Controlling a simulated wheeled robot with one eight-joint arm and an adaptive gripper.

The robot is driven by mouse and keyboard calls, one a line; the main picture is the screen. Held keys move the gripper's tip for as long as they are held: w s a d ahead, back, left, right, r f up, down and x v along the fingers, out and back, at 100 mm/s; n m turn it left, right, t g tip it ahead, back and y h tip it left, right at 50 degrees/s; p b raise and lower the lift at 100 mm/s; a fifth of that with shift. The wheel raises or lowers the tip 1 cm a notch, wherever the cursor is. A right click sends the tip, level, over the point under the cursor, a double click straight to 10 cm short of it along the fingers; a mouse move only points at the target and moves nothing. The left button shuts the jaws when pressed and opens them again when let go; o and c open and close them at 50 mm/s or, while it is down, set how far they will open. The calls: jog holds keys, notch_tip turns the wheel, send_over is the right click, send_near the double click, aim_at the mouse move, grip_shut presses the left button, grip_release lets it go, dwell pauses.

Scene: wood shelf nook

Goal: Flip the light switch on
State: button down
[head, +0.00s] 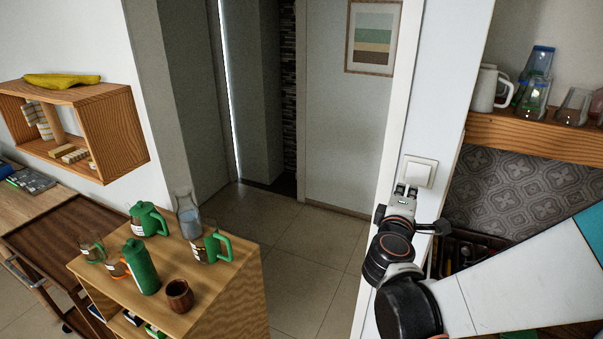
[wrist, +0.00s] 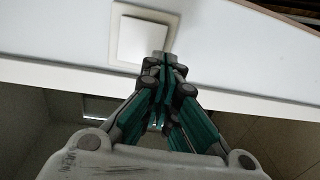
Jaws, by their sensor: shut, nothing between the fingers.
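A white square light switch (head: 419,171) is on the narrow white wall end beside the doorway, at the right of the head view. It also shows large at the top of the wrist view (wrist: 143,39). My gripper (head: 406,190) is shut and empty. Its fingertips (wrist: 158,60) are at the lower right edge of the switch in the wrist view and overlap it there. I cannot tell whether they touch it. The rocker's on or off position is not clear.
A wooden cabinet (head: 245,290) with green-handled jugs (head: 149,220) and a brown cup (head: 179,295) stands at lower left. A wooden wall shelf (head: 540,135) with glasses and a white mug (head: 490,89) is right of the switch. The tiled floor (head: 305,260) between is clear.

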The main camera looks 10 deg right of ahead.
aim_at(409, 183)
jog(key=shift+x, duration=1.45)
jog(key=shift+w+d+f+b, duration=0.25)
jog(key=shift+b, duration=0.25)
jog(key=shift+r, duration=0.1)
